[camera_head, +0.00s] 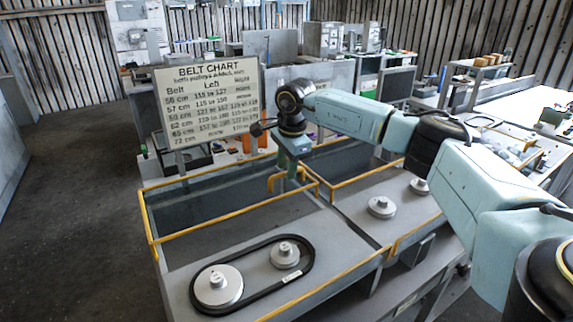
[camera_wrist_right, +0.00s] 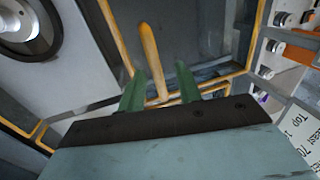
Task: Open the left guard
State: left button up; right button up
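The left guard is a yellow-railed frame (camera_head: 148,215) around the left bay of the grey housing; whether it is latched I cannot tell. My right gripper (camera_head: 291,181) points down at the inner right part of this frame. In the right wrist view its two green fingers (camera_wrist_right: 159,78) stand apart. A rounded yellow bar (camera_wrist_right: 149,48) shows between them; a gap remains on both sides, and I see no grip on it. My left gripper is in neither view.
A black belt (camera_head: 309,263) loops around a large pulley (camera_head: 218,284) and a small pulley (camera_head: 285,253) on the left deck. More pulleys (camera_head: 382,206) stand on the right deck. A belt chart sign (camera_head: 208,104) rises behind the housing. Open floor lies left.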

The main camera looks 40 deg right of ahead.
notch_tip(320, 180, up, 13)
jog(key=s, duration=0.2)
jog(key=shift+s+a, duration=0.2)
jog(key=shift+s, duration=0.05)
dwell(0.4)
